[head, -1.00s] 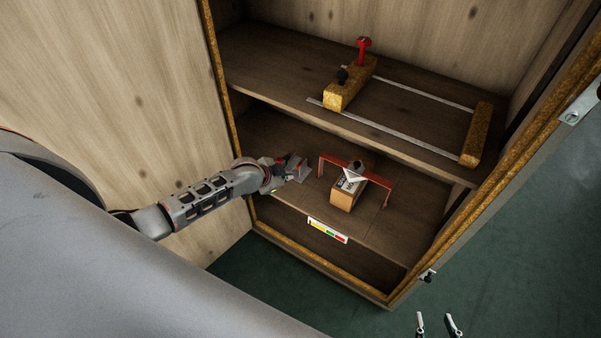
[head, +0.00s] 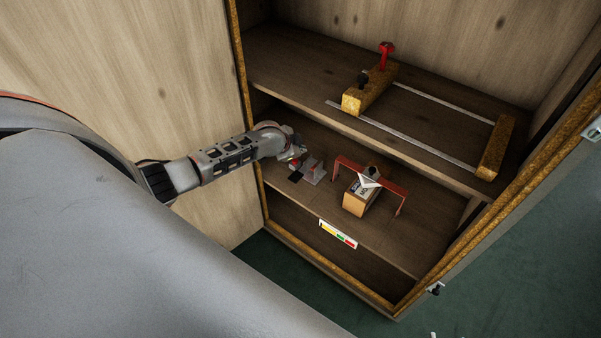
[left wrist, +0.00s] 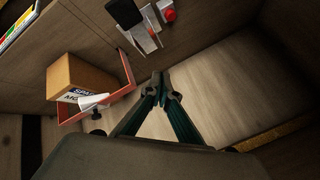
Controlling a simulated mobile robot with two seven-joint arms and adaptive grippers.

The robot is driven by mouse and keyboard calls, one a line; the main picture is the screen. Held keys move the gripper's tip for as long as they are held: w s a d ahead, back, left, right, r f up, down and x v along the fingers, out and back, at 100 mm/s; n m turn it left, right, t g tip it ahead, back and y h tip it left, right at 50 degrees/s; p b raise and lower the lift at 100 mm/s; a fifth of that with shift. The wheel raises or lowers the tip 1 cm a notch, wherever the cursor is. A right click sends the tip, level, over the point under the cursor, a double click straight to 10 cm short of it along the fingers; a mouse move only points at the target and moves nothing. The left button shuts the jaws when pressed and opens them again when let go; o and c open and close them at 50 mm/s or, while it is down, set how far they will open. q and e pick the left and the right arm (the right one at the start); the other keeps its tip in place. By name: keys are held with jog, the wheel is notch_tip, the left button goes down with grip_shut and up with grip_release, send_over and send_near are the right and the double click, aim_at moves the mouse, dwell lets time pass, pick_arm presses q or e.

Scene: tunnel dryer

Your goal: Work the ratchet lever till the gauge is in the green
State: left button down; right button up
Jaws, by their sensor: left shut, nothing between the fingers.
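A small grey metal bracket (head: 314,173) with a black paddle (head: 295,179) stands on the lower shelf; it looks like the ratchet lever. In the left wrist view the bracket (left wrist: 147,30), black paddle (left wrist: 125,13) and a red knob (left wrist: 168,14) show at the top. A gauge strip (head: 338,234) with yellow, green and red bands is on the shelf's front; its reading is too small to tell. My left gripper (head: 300,153) is just behind and above the bracket. In the left wrist view its fingertips (left wrist: 161,79) are together, empty and apart from the bracket. Only a sliver possibly of my right gripper shows at the bottom edge.
A labelled box (head: 356,203) stands under a red frame (head: 345,164) right of the bracket, with a white piece over it. The upper shelf (head: 300,65) carries a yellow block (head: 368,92) with red and black knobs and two rails. The cabinet's side wall is close left.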

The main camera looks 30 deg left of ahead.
pick_arm(q)
jog(key=b, duration=0.6)
send_over(300, 173)
notch_tip(300, 173, down, 7)
jog(key=shift+f, duration=0.1)
jog(key=shift+a+f, duration=0.1)
jog(key=shift+f, duration=0.45)
dwell(0.3)
